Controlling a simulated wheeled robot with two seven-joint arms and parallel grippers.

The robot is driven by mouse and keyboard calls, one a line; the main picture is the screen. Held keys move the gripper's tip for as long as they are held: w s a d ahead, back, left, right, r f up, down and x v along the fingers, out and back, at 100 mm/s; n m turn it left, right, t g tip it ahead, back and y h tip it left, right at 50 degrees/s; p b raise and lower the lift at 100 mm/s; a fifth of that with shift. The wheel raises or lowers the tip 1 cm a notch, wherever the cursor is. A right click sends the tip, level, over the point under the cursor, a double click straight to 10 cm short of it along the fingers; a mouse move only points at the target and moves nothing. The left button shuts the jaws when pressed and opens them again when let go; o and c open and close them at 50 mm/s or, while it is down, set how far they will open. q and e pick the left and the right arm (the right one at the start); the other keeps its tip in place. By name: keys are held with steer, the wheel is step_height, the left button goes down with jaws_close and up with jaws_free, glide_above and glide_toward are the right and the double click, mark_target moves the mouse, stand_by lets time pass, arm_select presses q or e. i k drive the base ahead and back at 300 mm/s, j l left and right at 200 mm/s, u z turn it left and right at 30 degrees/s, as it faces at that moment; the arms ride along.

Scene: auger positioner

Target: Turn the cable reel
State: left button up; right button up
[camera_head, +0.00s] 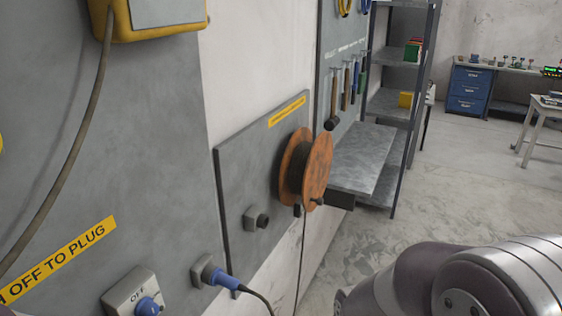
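The cable reel (318,168) has orange-brown flanges and a dark wound core. It is mounted on a grey panel (237,190) on the wall, near the middle of the view. A small dark handle (318,201) sticks out from the lower part of its front flange. Part of my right arm shows at the bottom right, in front of the floor and apart from the reel. Its gripper is outside the picture. My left arm and gripper are not in view.
A metal bench (362,158) and shelf stand behind the reel. The floor at right is clear.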

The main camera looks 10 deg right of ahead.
mark_target(317, 170)
steer(key=i+l+z, duration=0.1)
steer(key=l+z, duration=0.15)
steer(key=i+l+z, duration=0.25)
steer(key=l, duration=0.15)
steer(key=i+l+u, duration=0.2)
steer(key=i, duration=0.25)
steer(key=i+l+u, duration=0.25)
steer(key=i, duration=0.15)
